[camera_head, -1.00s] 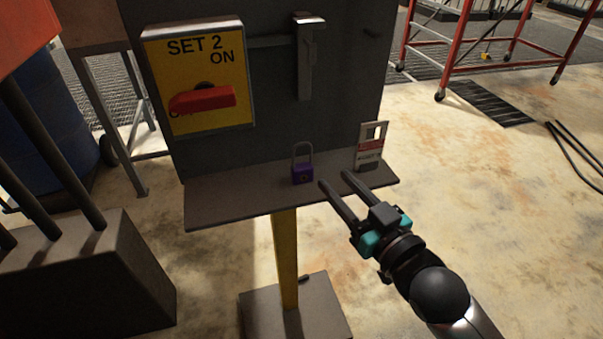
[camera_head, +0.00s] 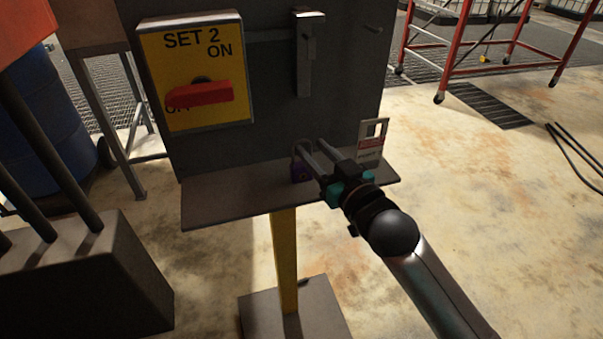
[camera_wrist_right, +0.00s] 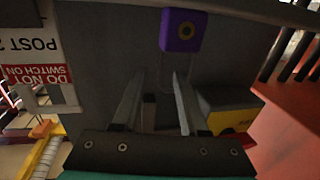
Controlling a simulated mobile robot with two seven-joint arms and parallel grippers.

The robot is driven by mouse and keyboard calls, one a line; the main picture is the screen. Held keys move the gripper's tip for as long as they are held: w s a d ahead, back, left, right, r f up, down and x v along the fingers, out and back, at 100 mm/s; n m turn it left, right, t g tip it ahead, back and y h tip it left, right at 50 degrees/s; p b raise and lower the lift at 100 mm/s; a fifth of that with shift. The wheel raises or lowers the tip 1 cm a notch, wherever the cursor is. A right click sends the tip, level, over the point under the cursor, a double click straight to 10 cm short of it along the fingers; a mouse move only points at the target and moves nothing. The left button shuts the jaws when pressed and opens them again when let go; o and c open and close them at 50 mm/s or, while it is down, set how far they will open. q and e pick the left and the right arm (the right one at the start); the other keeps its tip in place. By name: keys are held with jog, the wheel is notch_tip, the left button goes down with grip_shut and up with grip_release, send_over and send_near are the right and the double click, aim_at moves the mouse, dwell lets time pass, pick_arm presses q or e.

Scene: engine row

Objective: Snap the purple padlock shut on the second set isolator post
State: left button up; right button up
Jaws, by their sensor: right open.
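The purple padlock (camera_head: 299,172) stands upright on the post's shelf, its grey shackle upward. My right gripper (camera_head: 311,145) is open, its two fingers beside and partly in front of the padlock; I cannot tell whether they touch it. In the right wrist view the padlock's purple body (camera_wrist_right: 183,31) is beyond the open fingers (camera_wrist_right: 157,76), toward the right one, with nothing held between them. The set 2 isolator (camera_head: 197,72) is a yellow plate with a red handle (camera_head: 198,94) lying nearly level. Whether the shackle is latched is unclear. My left gripper is out of view.
The shelf (camera_head: 225,205) juts from the dark panel (camera_head: 270,120). A red and white tag (camera_head: 371,145) stands at its right end and also shows in the right wrist view (camera_wrist_right: 42,55). A grey clasp-like piece (camera_head: 305,60) hangs on the panel.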

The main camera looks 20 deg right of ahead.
jog(key=shift+x, duration=0.9)
jog(key=shift+c, duration=0.4)
grip_shut()
dwell(0.4)
